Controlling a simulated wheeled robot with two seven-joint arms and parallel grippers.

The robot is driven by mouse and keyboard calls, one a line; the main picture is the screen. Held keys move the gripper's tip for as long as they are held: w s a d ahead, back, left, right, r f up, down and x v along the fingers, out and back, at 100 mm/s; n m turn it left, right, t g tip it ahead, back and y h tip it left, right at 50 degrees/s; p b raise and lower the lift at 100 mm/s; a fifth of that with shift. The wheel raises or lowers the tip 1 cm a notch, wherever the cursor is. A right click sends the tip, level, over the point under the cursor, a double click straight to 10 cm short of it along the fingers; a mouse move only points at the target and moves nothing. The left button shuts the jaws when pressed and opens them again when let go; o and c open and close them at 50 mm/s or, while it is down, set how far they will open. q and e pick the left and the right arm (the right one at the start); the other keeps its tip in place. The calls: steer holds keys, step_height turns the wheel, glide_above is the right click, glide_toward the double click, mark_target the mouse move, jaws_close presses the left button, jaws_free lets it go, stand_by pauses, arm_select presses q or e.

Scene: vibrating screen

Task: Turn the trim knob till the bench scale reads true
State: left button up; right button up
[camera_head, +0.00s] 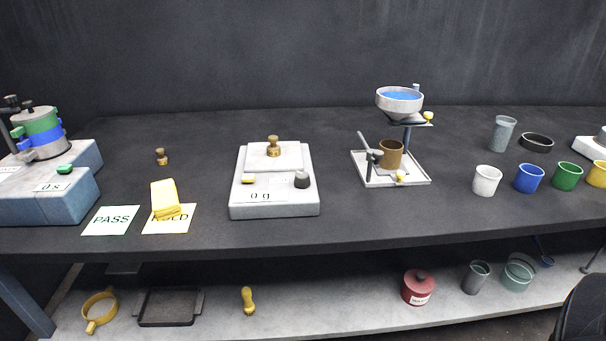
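The bench scale (275,211) is a pale grey box standing near the front middle of the table. A brass weight (273,147) stands upright on its square white pan (290,161). The display (261,196) on its sloped front appears to read "0 g". A dark grey round knob (302,180) sits on the scale's right front, and a small yellow button (248,180) on its left. Neither of my grippers is in view, and nothing touches the knob.
A second brass weight (161,157) stands left of the scale. A funnel stand (413,181) stands right. Bare table surrounds the scale. A shelf (340,312) runs below.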

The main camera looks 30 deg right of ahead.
mark_target(302, 174)
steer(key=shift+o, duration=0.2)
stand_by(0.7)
